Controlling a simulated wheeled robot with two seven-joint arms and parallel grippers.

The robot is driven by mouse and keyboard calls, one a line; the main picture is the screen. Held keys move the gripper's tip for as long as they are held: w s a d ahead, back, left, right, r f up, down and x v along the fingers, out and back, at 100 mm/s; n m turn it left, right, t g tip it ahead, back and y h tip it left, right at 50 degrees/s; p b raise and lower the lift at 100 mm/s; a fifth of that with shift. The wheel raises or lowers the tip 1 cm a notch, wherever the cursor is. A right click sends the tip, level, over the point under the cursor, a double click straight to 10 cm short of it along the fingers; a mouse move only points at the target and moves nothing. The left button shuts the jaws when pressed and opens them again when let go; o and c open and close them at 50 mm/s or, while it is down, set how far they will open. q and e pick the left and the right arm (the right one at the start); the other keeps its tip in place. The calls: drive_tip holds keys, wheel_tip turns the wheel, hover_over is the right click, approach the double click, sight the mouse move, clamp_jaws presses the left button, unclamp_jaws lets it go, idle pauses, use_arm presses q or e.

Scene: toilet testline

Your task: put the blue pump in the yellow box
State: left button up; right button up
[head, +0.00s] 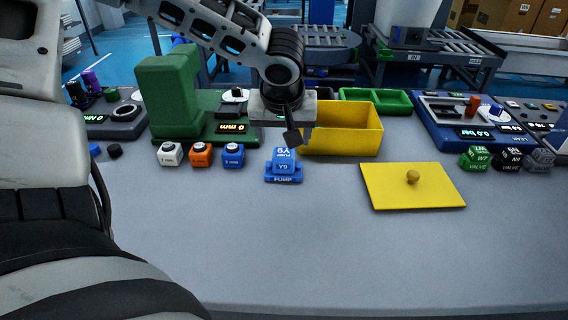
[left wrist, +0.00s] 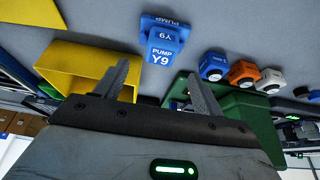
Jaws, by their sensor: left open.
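The blue pump (head: 284,166), marked Y9 and PUMP, stands upright on the grey table, in front of the yellow box's left end. My left gripper (head: 292,138) is just behind and above the pump, with its fingers pointing down. In the left wrist view, the open fingers (left wrist: 160,85) have nothing between them, and the pump (left wrist: 162,40) lies beyond their tips. The yellow box (head: 345,135) is open at the top, behind and right of the pump; it also shows in the left wrist view (left wrist: 82,62). My right gripper is not in view.
A yellow lid (head: 400,190) with a knob lies flat at front right. White (head: 170,153), orange (head: 201,153) and blue (head: 233,154) blocks stand left of the pump. A green device (head: 170,95) stands behind them. Black and green valve cubes (head: 475,158) are at right. The table front is clear.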

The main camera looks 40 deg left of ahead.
sight(284, 152)
use_arm(q)
drive_tip(key=x, duration=0.7)
drive_tip(key=shift+f, duration=0.2)
drive_tip(key=c, duration=1.2)
drive_tip(key=shift+r, duration=0.1)
drive_tip(key=shift+c, duration=0.6)
drive_tip(key=shift+r, duration=0.1)
